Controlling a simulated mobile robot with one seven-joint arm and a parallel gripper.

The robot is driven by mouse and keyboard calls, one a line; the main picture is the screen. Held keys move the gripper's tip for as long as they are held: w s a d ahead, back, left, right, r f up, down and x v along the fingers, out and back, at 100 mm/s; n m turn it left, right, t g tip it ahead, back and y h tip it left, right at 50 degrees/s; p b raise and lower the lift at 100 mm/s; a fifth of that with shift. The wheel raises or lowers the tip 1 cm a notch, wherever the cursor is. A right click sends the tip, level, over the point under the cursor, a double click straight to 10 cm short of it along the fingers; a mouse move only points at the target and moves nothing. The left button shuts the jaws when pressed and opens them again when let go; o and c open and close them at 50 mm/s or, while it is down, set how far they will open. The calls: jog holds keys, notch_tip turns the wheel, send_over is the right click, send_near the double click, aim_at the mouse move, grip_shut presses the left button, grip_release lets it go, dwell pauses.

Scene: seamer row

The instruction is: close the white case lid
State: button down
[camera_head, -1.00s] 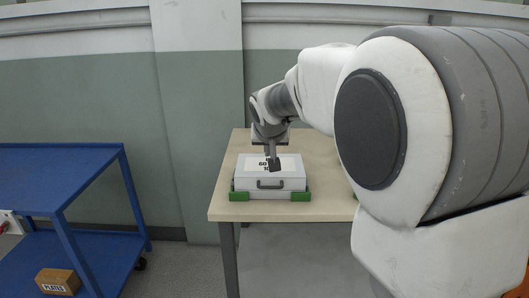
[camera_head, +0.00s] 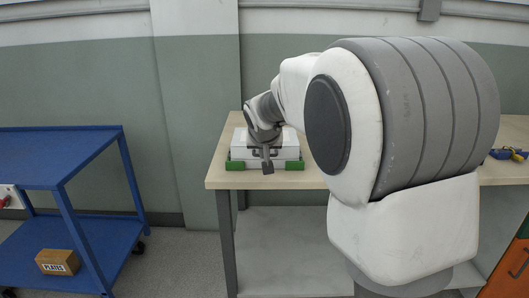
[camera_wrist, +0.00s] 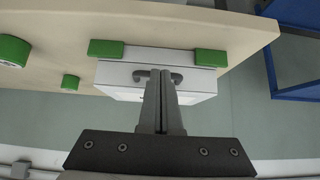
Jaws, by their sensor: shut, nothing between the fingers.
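The white case (camera_head: 238,149) sits on the wooden table, held at its lower corners by green blocks (camera_head: 236,165). Its lid looks down flat on the body. Whether it is fully flush I cannot tell, as my gripper hides part of it. My gripper (camera_head: 267,168) is shut and empty, in front of the case's handle side. In the wrist view, the shut fingers (camera_wrist: 161,76) overlap the middle of the dark handle on the case (camera_wrist: 196,86). I cannot tell whether they touch it.
The wooden table (camera_head: 222,180) extends right behind my arm, with a blue and yellow item (camera_head: 508,153) at its far right. A blue cart (camera_head: 62,160) stands at left, with a box marked PLATES (camera_head: 57,262) on its lower shelf. The wall is close behind the table.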

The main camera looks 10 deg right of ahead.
jog(key=shift+s+f, duration=0.1)
jog(key=shift+f, duration=0.3)
jog(key=shift+r, duration=0.1)
jog(key=s+a+r+p, duration=0.2)
jog(key=s+r+p, duration=0.15)
jog(key=s, duration=0.75)
jog(key=s+d+f+n+g+y, duration=0.1)
jog(key=s, duration=1.2)
jog(key=s+d+f+n+g, duration=0.1)
jog(key=s+g, duration=0.1)
jog(key=s, duration=1.1)
notch_tip(320, 180, up, 22)
jog(key=p, duration=2.1)
jog(key=shift+s+a+r+y, duration=0.15)
jog(key=shift+s+a+y, duration=0.1)
jog(key=shift+y, duration=0.05)
